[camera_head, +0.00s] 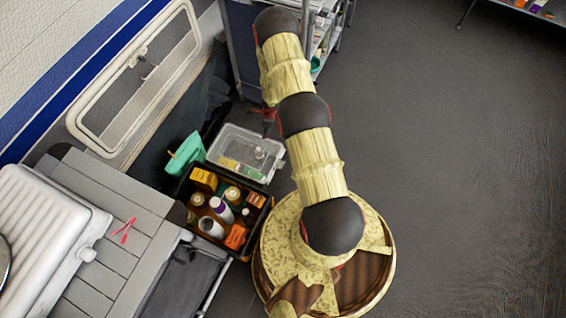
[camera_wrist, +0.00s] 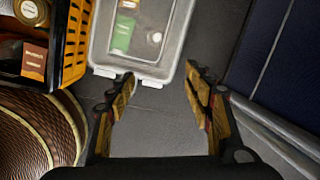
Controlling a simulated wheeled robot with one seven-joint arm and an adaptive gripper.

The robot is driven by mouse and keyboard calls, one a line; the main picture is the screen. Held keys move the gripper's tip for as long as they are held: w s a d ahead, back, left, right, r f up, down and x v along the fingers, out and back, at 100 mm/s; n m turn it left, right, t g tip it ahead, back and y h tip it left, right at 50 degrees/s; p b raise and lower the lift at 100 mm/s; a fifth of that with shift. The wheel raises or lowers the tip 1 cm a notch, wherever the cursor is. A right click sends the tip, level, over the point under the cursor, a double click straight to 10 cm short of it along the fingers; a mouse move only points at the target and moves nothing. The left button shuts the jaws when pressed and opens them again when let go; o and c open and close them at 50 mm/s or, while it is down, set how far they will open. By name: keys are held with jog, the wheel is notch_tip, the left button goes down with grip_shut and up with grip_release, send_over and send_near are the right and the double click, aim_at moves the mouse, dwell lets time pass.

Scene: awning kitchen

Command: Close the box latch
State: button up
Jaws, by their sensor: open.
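A clear plastic box (camera_head: 225,147) with a pale rim sits on the floor left of my arm, with a green item and small round items showing inside. The wrist view shows its near end and pale rim (camera_wrist: 172,60) at the top. Small tabs show along that near edge, but I cannot tell the latch's state. My gripper (camera_wrist: 160,78) is open and empty, its two fingers pointing at the box's near edge, one fingertip close to the rim on each side. In the head view my gripper (camera_head: 268,122) is small and partly hidden beside the box's far right corner.
A black and yellow crate (camera_head: 262,212) full of bottles and packets stands beside the box; it also shows in the wrist view (camera_wrist: 75,45). A green container (camera_head: 185,152) is left of the box. A metal shelf stands behind. Open floor lies to the right.

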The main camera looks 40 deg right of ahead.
aim_at(283, 165)
jog(key=s+f+m, duration=0.1)
jog(key=s+f, duration=0.3)
jog(key=s+f+m+g, duration=0.1)
jog(key=s+f, duration=0.2)
jog(key=f, duration=0.2)
jog(key=s+f+m+g, duration=0.1)
jog(key=s+f, duration=0.3)
jog(key=f, duration=0.1)
jog(key=shift+s+d+m, duration=0.15)
jog(key=shift+s+m, duration=0.15)
notch_tip(283, 165, down, 7)
jog(key=b, duration=0.3)
jog(key=shift+f+b, duration=0.15)
jog(key=shift+b, duration=0.15)
jog(key=c, duration=0.4)
jog(key=c, duration=0.7)
jog(key=shift+s, duration=0.1)
jog(key=shift+c, duration=0.5)
